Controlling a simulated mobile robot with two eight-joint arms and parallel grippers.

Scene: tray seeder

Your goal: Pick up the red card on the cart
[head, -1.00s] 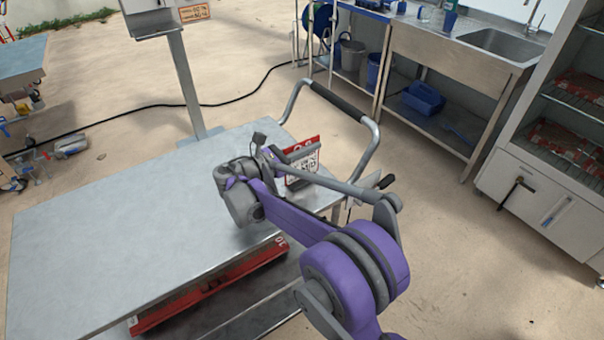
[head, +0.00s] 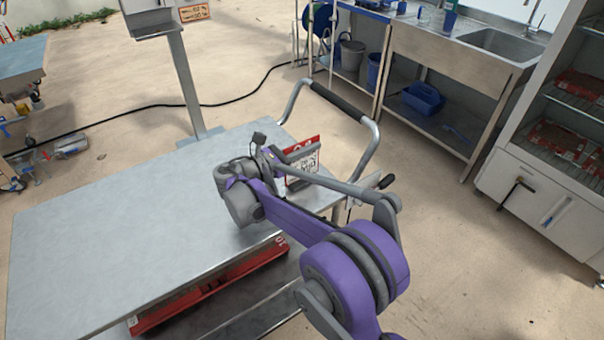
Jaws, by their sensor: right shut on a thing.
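The red card (head: 303,160) with a white printed panel stands upright near the right end of the cart's metal top (head: 120,215). A grey block-like piece shows at its foot. My right gripper (head: 275,155) is at the card's left edge and shut on the card. The fingertips are partly hidden by my own purple and grey arm, which also covers part of the cart top. My left gripper is not in view.
The cart's handle (head: 340,104) rises behind the card. A red tray (head: 215,290) sits on the cart's lower level. A post (head: 186,85) stands behind the cart. A sink bench (head: 440,45) and a cabinet (head: 540,190) are at right. Most of the cart top is bare.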

